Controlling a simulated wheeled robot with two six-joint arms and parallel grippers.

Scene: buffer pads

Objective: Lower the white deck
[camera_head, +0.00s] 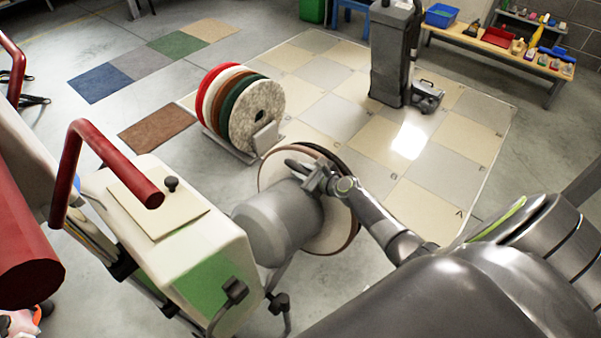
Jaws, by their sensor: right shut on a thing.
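A cream floor machine (205,245) with a red handle (85,140) stands in the left foreground. Its round white deck (337,224) stands steeply tilted on edge, with a brown rim and a dark disc edge behind it. A grey motor housing (265,227) sticks out from the deck towards me. My right gripper (312,178) is shut at the upper part of the deck, beside the motor housing. The exact part between its fingers is too small to tell. My left gripper is not in view.
Red, white, brown, green and speckled pads (257,115) stand in a rack behind the deck. A dark grey upright machine (392,55) stands there. A bench (500,45) holds bottles and tools.

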